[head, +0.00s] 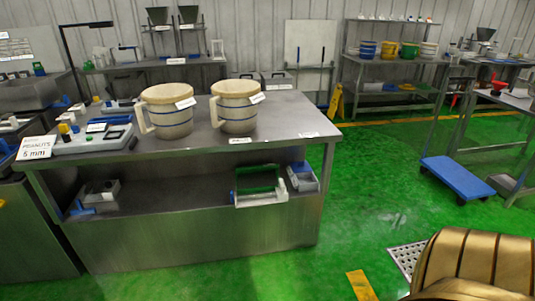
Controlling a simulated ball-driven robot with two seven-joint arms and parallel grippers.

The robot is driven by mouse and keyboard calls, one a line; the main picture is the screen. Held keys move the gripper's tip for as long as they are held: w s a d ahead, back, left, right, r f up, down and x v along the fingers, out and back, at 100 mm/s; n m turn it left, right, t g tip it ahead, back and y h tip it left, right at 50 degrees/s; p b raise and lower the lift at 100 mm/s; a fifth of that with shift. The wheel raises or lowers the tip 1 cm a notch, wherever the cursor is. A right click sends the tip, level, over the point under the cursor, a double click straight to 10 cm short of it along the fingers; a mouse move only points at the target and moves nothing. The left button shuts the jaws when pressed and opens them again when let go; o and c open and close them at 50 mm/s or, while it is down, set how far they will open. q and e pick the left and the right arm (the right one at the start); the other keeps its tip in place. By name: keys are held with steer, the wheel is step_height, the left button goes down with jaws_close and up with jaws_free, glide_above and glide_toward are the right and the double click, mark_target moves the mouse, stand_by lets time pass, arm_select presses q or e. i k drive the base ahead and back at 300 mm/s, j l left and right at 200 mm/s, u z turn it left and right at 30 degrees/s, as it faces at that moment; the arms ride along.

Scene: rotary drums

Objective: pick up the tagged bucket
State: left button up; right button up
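Two beige buckets with tan tops, blue bands and side handles stand upright on the steel table (290,120). The left bucket (170,118) has a white tag (185,103) at its upper right and its handle towards the left. The right bucket (236,114) also has a white tag (257,98) at its upper right, and its handle is on the left. The two stand close together with a narrow gap. The writing on the tags is too small to read. Neither of my grippers is in view.
A tray of tools (92,137) and a "5 mm" sign (36,148) are at the table's left end. The table top right of the buckets is mostly clear. Green floor lies to the right, with a blue trolley (457,177) and a floor grate (408,257).

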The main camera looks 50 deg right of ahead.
mark_target(169, 106)
steer(key=i+z, duration=0.2)
steer(key=z, duration=0.15)
steer(key=i+j+z, duration=0.15)
steer(key=z, duration=0.25)
steer(key=i+j+z, duration=0.15)
steer(key=i+j, duration=0.35)
steer(key=i+j+z, duration=0.15)
steer(key=i+j, duration=0.4)
steer(key=i+j+z, duration=0.15)
steer(key=i+j, duration=0.35)
steer(key=j, duration=0.15)
steer(key=i+j+z, duration=0.15)
steer(key=j, duration=0.7)
steer(key=j+z, duration=0.15)
steer(key=j, duration=0.75)
steer(key=k+j+z, duration=0.2)
steer(key=j, duration=0.2)
steer(key=z, duration=0.5)
steer(key=i+l+z, duration=0.1)
steer(key=z, duration=0.35)
steer(key=i+l+z, duration=0.1)
steer(key=z, duration=0.3)
steer(key=i+l+z, duration=0.15)
steer(key=z, duration=0.3)
steer(key=i+l+z, duration=0.1)
steer(key=z, duration=0.35)
steer(key=i+j+z, duration=0.1)
steer(key=i+z, duration=0.15)
steer(key=i, duration=2.4)
